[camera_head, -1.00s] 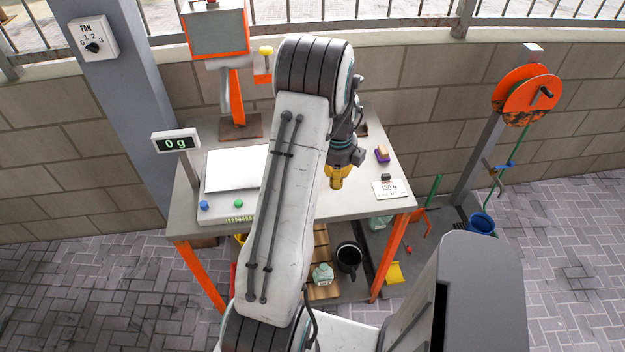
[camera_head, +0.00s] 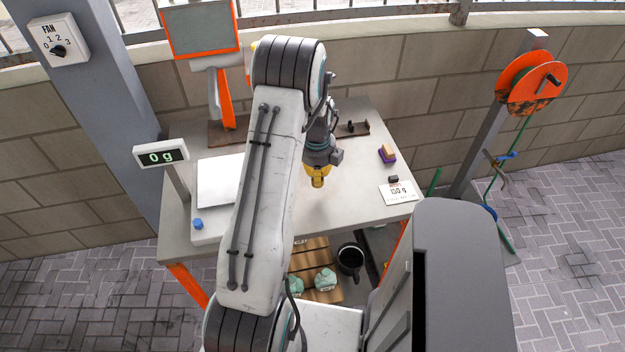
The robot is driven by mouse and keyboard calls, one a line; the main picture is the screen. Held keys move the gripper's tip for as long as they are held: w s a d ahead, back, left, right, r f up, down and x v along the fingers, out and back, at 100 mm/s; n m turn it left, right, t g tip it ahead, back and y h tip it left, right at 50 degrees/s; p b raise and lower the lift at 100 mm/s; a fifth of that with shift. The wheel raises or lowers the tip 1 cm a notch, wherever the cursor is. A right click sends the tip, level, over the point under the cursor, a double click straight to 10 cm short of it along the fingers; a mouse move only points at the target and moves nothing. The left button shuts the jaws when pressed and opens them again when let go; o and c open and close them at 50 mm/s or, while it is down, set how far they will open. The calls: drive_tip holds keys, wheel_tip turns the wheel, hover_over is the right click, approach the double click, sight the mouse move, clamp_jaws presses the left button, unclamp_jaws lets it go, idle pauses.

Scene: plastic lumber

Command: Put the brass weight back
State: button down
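My gripper (camera_head: 318,181) hangs over the middle-right of the grey table. A yellow, brass-coloured part shows at its tip. I cannot tell whether this is its fingers or a held weight, nor whether the fingers are open. No separate brass weight can be made out. A dark brown wooden rack (camera_head: 356,129) with a small black piece lies at the back of the table, partly hidden by my arm. The scale's white plate (camera_head: 217,182) is at the left, partly behind my arm, and the part in view is bare. Its display (camera_head: 161,155) reads 0 g.
A 150 g card (camera_head: 398,192) and a purple-and-tan block (camera_head: 388,154) are at the table's (camera_head: 345,215) right side. A blue button (camera_head: 198,224) is at the front left. An orange-framed screen (camera_head: 201,28) stands behind.

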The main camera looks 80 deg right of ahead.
drive_tip(key=shift+f+b, duration=0.65)
drive_tip(key=shift+f, duration=1)
drive_tip(key=shift+f, duration=0.15)
drive_tip(key=c, duration=1.2)
unclamp_jaws()
drive_tip(key=r, duration=0.4)
drive_tip(key=r+b, duration=0.1)
drive_tip(key=r, duration=0.3)
drive_tip(key=a+r, duration=0.1)
drive_tip(key=r, duration=0.3)
drive_tip(key=shift+r, duration=0.1)
drive_tip(key=shift+w, duration=0.1)
